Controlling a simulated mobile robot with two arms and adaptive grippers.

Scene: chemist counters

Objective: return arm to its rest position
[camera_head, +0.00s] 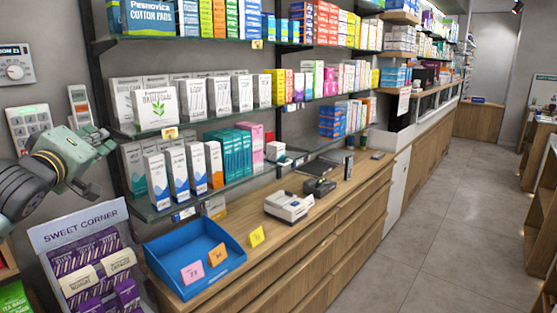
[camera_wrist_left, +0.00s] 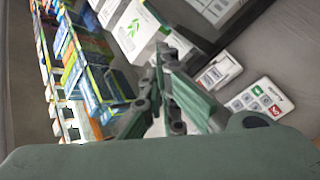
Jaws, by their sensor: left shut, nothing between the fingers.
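My left gripper (camera_head: 101,141) is at the left of the head view, in front of the grey wall and left of the shelves. Its fingers point right and are shut with nothing between them. In the left wrist view the closed fingers (camera_wrist_left: 160,65) show in the middle, with shelf boxes to their left and a wall keypad to their right. No object is held. My right gripper is not in either view.
A white keypad (camera_head: 31,127) and a handset (camera_head: 80,104) are on the wall near the gripper. Glass shelves (camera_head: 225,185) hold boxes to the right. Below are a purple sweets stand (camera_head: 88,217), a blue tray (camera_head: 166,257) and a wooden counter (camera_head: 290,240). The aisle floor (camera_head: 440,220) is clear.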

